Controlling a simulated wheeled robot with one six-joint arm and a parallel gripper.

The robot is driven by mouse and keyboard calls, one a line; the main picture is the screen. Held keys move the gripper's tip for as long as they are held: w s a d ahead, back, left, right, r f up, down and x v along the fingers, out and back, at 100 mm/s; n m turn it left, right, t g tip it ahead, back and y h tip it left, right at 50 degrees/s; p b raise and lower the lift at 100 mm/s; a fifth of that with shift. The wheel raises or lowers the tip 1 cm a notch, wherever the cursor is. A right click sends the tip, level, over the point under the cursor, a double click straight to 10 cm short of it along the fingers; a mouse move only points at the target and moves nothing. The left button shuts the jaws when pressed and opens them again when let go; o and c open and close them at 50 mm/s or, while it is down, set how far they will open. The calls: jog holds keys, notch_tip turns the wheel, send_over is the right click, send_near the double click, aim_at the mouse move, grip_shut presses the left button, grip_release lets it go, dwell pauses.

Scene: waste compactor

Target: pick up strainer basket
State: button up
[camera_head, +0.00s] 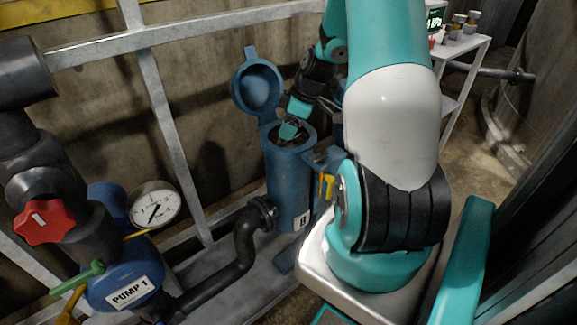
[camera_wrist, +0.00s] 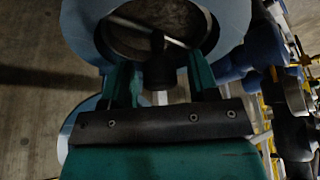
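The blue strainer housing (camera_head: 288,190) stands upright with its round lid (camera_head: 257,86) swung open at the back left. My gripper (camera_head: 290,131) points down at its open mouth. In the wrist view, the strainer basket (camera_wrist: 150,38) appears as a dark round shape inside the blue rim, with a thin light bar across it. The two teal fingers of my gripper (camera_wrist: 160,72) are spread apart at the near rim. A dark post stands between them, with gaps on both sides; I cannot tell if it belongs to the basket. The basket's depth is hidden.
A blue pump labelled PUMP 1 (camera_head: 128,290), a gauge (camera_head: 155,205) and a red valve knob (camera_head: 44,222) are at the left. A black pipe (camera_head: 240,255) runs to the housing. A grey railing (camera_head: 172,120) stands behind; a side table (camera_head: 462,45) is at back right.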

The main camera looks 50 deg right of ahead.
grip_shut()
jog(key=shift+r, duration=0.2)
